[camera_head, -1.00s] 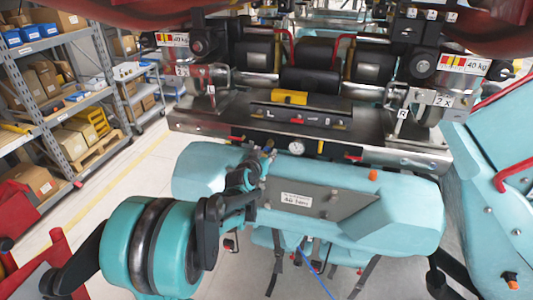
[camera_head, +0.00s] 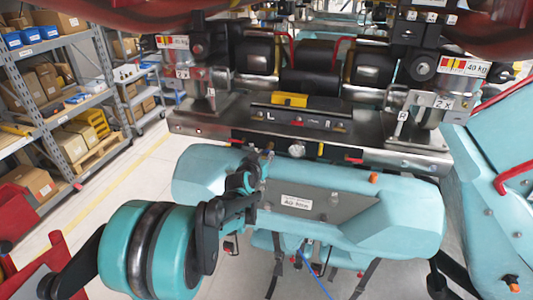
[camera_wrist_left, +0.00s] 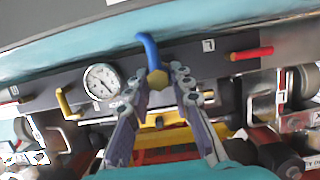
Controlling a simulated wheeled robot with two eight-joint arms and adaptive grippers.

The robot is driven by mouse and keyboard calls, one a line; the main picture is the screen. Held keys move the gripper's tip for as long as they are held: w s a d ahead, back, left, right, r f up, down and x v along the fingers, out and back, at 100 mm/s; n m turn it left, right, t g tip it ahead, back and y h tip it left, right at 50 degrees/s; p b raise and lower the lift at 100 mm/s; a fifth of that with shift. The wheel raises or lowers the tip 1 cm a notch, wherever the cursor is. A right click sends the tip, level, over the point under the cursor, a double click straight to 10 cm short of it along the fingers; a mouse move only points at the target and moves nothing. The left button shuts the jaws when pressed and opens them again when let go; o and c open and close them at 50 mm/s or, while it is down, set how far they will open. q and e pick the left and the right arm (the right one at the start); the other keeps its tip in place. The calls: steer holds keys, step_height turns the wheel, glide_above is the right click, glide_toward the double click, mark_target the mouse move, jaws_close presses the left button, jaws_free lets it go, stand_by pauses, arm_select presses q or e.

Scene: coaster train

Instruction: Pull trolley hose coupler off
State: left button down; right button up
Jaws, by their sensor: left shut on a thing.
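In the left wrist view, a brass hex coupler (camera_wrist_left: 156,79) with a short piece of blue hose (camera_wrist_left: 149,50) sits at a dark panel (camera_wrist_left: 205,65). My left gripper (camera_wrist_left: 158,84) is shut on the coupler, one finger on each side. In the head view my left gripper (camera_head: 264,160) is at the front edge of the machine, above the turquoise body, and its fingertips and the coupler are mostly hidden. Whether the coupler is seated or free of its fitting cannot be told. My right gripper is not in view.
A pressure gauge (camera_wrist_left: 101,80), a yellow lever (camera_wrist_left: 66,103) and a red lever (camera_wrist_left: 250,54) are close to the coupler. The turquoise body (camera_head: 390,220) lies below. Shelves with boxes (camera_head: 75,100) stand at the left, with clear floor (camera_head: 125,210) beside them.

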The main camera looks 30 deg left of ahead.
arm_select(q)
steer(key=shift+s+d, duration=0.1)
steer(key=shift+s, duration=0.2)
steer(key=shift+s+d, duration=0.2)
steer(key=shift+s, duration=0.65)
steer(key=shift+s+d, duration=0.2)
steer(key=shift+s, duration=0.7)
steer(key=shift+s+d, duration=0.2)
steer(key=shift+s, duration=0.65)
